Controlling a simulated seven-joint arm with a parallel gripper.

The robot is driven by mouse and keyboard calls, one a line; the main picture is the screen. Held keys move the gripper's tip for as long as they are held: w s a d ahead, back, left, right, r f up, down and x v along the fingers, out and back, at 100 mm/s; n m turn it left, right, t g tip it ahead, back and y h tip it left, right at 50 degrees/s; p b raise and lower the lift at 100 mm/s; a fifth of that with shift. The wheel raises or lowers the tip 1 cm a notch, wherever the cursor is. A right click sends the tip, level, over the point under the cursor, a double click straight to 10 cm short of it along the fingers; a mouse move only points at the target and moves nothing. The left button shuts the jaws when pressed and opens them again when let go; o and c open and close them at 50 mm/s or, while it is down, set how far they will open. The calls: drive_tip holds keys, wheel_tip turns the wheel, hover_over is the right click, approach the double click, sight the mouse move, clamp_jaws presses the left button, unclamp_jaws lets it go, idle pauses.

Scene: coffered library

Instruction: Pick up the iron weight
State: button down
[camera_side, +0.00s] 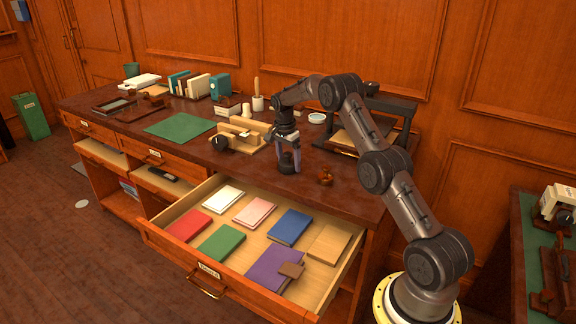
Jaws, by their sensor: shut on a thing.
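My gripper (288,158) points down over the front part of the desk top, near the open drawer. Its fingers are closed around a small dark object, the iron weight (287,160). The fingers cover much of the weight. I cannot tell whether it touches the desk or hangs just above it.
The open drawer (155,236) below holds several coloured books. A small brown object (325,177) stands right of my gripper. A wooden stand (243,133) with a dark round part is to the left. A dark press-like frame (398,108) stands behind right. A green mat (180,127) lies farther left.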

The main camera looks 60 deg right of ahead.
sight(289, 152)
drive_tip(key=shift+w+d+r, duration=0.1)
drive_tip(key=shift+r, duration=0.6)
wheel_tip(289, 152, up, 2)
drive_tip(key=shift+r, duration=0.25)
drive_tip(key=s+a+r, duration=0.7)
drive_tip(key=s+r, duration=0.2)
drive_tip(key=s, duration=0.2)
drive_tip(key=shift+s+a+r, duration=0.2)
drive_tip(key=shift+s+a, duration=0.2)
